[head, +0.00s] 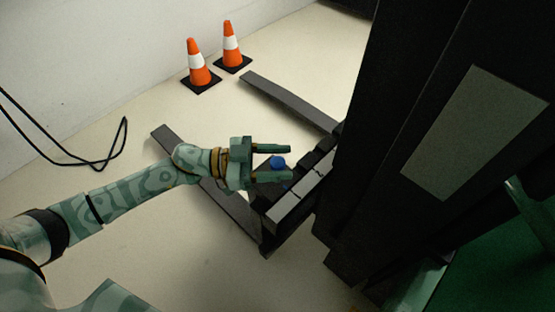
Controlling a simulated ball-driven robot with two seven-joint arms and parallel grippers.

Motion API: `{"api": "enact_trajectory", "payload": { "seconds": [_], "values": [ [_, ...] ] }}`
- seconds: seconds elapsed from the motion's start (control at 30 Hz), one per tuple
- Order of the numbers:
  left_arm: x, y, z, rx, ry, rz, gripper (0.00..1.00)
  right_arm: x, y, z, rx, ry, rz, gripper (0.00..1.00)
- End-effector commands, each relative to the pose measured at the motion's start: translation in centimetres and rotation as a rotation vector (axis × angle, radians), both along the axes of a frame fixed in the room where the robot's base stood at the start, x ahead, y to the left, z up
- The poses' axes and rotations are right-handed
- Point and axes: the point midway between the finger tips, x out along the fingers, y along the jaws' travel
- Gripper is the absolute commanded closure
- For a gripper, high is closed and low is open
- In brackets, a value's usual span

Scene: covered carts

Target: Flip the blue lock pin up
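The blue lock pin (278,162) shows as a small round blue knob at the near end of the dark cart frame (300,192). My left gripper (281,161) comes in from the left with its two fingers apart. The blue knob appears between the fingertips in the picture, closer to the lower finger. I cannot tell whether a finger touches it. The lower finger hides what is under the knob. My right gripper is not in view.
A tall dark covered cart (390,130) with a pale panel (474,132) fills the right side. Two orange and white cones (199,64) stand on the floor by the wall. A black cable (85,160) lies at the left. Dark bars (290,101) extend low over the floor.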

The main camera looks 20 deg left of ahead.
Motion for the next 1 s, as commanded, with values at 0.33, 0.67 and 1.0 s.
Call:
{"api": "enact_trajectory", "payload": {
  "seconds": [0.33, 0.67, 1.0],
  "values": [
    [-0.4, 0.8, -0.1, 0.004, 0.004, 0.001, 0.49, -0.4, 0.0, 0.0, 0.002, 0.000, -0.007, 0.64],
    [-3.8, 8.2, 0.2, 0.005, 0.002, 0.003, 0.49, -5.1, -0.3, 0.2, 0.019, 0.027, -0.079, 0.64],
    [-6.5, 14.1, 0.0, 0.001, 0.000, 0.001, 0.49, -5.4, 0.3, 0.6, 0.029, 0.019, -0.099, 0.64]
  ]
}}
